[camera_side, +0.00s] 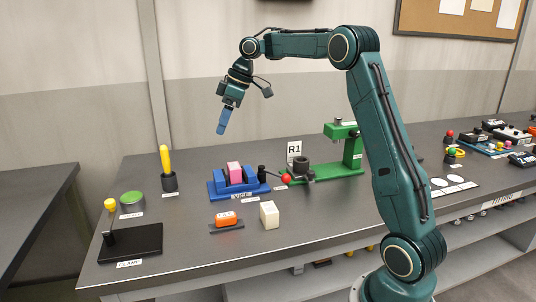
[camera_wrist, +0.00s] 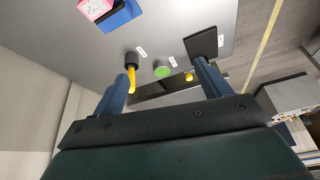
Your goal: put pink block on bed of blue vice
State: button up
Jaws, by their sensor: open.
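The blue vice (camera_side: 218,192) stands on the dark table, left of its middle in the side view. The pink block (camera_side: 234,170) sits between its upright jaws, with its top showing; its underside is hidden, so contact with the bed cannot be seen. In the wrist view, the pink block (camera_wrist: 93,8) and blue vice (camera_wrist: 122,17) are cut off at the top edge. My gripper (camera_side: 222,130) is high above the table, up and slightly left of the vice, fingers tilted down. In the wrist view, my gripper (camera_wrist: 161,70) has its fingers wide apart with nothing between them.
A cream block (camera_side: 269,215) and an orange item (camera_side: 226,218) lie in front of the vice. A red-knobbed lever (camera_side: 286,179) and green press (camera_side: 345,160) stand right. A yellow-handled tool (camera_side: 166,160), green button (camera_side: 132,198) and black clamp plate (camera_side: 135,243) are left.

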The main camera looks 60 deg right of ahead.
jog(key=s+a+r+m+t+h, duration=0.1)
jog(key=s+a+r+m, duration=0.3)
jog(key=s+a, duration=1.05)
jog(key=s+a+f+m, duration=0.1)
jog(key=s+f, duration=0.2)
jog(key=s, duration=0.6)
jog(key=s+f+m+h, duration=0.1)
jog(key=s+f, duration=0.3)
jog(key=s, duration=0.5)
jog(key=shift+s+a+m+t+h, duration=0.15)
jog(key=shift+a+m+t+h, duration=0.15)
jog(key=shift+a+t, duration=0.1)
